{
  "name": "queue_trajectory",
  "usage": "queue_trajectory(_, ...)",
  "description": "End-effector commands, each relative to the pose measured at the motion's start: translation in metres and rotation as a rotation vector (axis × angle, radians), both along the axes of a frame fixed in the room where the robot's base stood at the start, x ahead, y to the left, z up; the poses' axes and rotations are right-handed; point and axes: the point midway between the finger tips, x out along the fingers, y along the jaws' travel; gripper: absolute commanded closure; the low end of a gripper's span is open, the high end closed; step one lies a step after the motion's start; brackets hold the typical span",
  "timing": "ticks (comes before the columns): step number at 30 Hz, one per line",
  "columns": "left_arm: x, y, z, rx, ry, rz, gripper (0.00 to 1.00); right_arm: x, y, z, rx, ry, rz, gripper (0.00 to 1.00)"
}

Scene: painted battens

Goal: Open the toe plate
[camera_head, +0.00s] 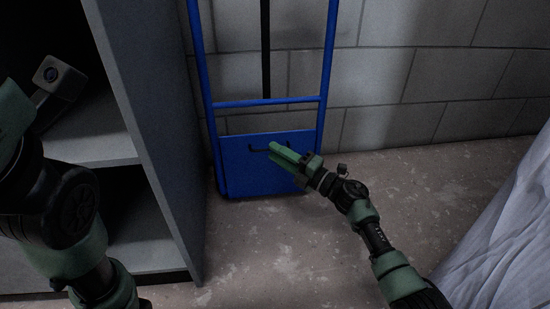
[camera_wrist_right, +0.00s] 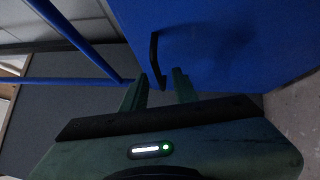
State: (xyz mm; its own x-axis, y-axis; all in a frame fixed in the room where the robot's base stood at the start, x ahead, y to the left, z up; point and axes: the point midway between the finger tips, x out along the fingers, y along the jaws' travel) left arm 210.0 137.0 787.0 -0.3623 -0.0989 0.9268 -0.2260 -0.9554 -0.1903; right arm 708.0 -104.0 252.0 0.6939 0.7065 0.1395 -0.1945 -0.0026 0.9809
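The toe plate (camera_head: 240,172) is a flat blue panel standing folded up against the lower frame of a blue hand truck (camera_head: 268,103). A thin black handle (camera_head: 256,149) is on its face, and it also shows in the right wrist view (camera_wrist_right: 154,48). My right gripper (camera_head: 273,148) is in front of the plate at the handle, hiding part of it. In the right wrist view its two green fingers (camera_wrist_right: 160,80) are apart, with the handle's near end between their tips. I see no clear contact. My left arm shows at the left, but its gripper does not.
A grey shelf unit (camera_head: 150,120) stands close on the left of the hand truck. A block wall (camera_head: 400,70) is behind it. Pale draped cloth (camera_head: 505,245) hangs at the right. The concrete floor (camera_head: 260,250) in front of the plate is clear.

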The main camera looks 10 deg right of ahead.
Motion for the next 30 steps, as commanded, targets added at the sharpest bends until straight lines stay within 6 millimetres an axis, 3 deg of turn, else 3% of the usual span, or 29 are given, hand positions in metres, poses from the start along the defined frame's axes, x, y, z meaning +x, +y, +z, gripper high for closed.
queue_trajectory(11, -0.0002, -0.0002, -0.0061, 0.001, -0.001, 0.0, 0.64, 0.0074, 0.0079, 0.0021, 0.0, 0.0, 0.001, 0.71)
queue_trajectory(12, -0.0003, -0.0002, -0.0062, 0.001, -0.001, 0.0, 0.64, 0.0073, 0.008, 0.0021, 0.0, 0.0, 0.001, 0.74)
queue_trajectory(15, -0.0003, -0.0002, -0.0062, 0.001, -0.001, 0.0, 0.64, 0.0072, 0.0078, 0.0021, 0.0, 0.0, 0.001, 1.0)
queue_trajectory(30, -0.0003, -0.0002, -0.0062, 0.001, -0.001, 0.0, 0.64, 0.0071, 0.0076, 0.0016, -0.001, 0.001, 0.0, 1.0)
